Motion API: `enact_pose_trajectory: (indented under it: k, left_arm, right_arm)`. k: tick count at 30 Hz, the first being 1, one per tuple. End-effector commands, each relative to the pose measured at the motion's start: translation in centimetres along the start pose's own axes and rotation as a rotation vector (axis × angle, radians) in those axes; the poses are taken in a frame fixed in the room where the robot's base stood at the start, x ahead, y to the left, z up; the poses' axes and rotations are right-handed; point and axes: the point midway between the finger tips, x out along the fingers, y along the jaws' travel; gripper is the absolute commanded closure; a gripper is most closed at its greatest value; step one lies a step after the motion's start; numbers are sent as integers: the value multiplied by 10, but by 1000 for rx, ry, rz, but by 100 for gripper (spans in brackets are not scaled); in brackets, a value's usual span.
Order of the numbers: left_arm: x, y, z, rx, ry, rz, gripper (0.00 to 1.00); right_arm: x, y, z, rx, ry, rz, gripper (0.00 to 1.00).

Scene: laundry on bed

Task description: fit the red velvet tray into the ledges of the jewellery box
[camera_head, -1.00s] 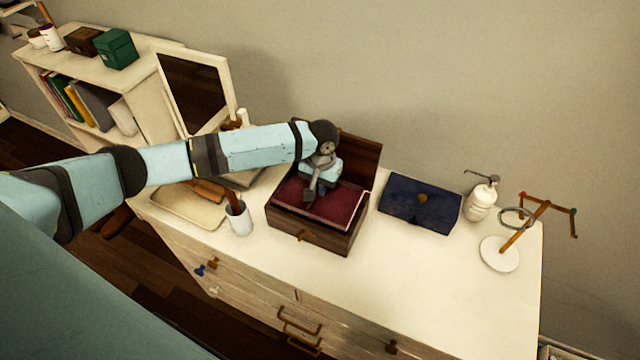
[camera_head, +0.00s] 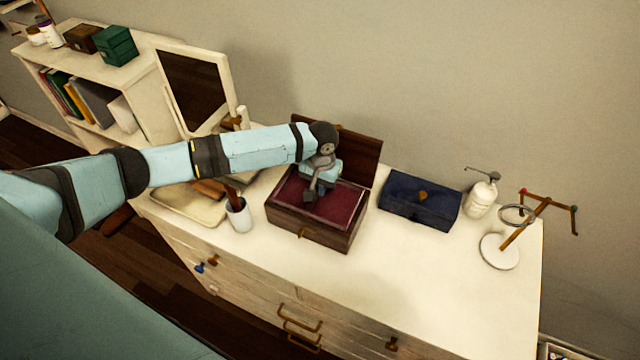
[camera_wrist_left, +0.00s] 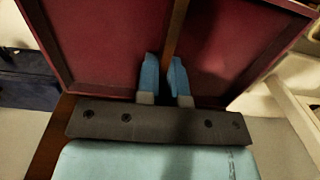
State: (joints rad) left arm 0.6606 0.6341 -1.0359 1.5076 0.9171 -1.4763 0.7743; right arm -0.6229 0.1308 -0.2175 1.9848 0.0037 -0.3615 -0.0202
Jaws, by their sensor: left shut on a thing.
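The red velvet tray (camera_head: 332,207) lies within the opening of the wooden jewellery box (camera_head: 308,231), about level with its rim. Whether it rests on the ledges cannot be seen. The box stands on the dresser with its lid (camera_head: 358,152) raised at the back. My left gripper (camera_head: 313,194) reaches down into the tray from above. In the left wrist view the fingers (camera_wrist_left: 167,78) are shut on the thin brown divider (camera_wrist_left: 177,30) between two red halves of the tray (camera_wrist_left: 100,45). My right gripper is not in view.
A dark blue case (camera_head: 420,201) stands just right of the box, then a soap dispenser (camera_head: 482,195) and a jewellery stand (camera_head: 500,250). A cup (camera_head: 239,216) with brushes and a shallow tray (camera_head: 185,207) are on the left. The dresser top (camera_head: 420,275) in front is clear.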

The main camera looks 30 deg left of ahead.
Motion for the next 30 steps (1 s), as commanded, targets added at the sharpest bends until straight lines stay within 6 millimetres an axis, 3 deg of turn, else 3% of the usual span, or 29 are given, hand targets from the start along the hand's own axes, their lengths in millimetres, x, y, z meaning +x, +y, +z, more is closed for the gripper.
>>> enact_pose_trajectory:
  k: [30]
  left_arm:
    - [26,1,-1,1,0,1,100]
  right_arm:
    - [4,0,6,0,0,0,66]
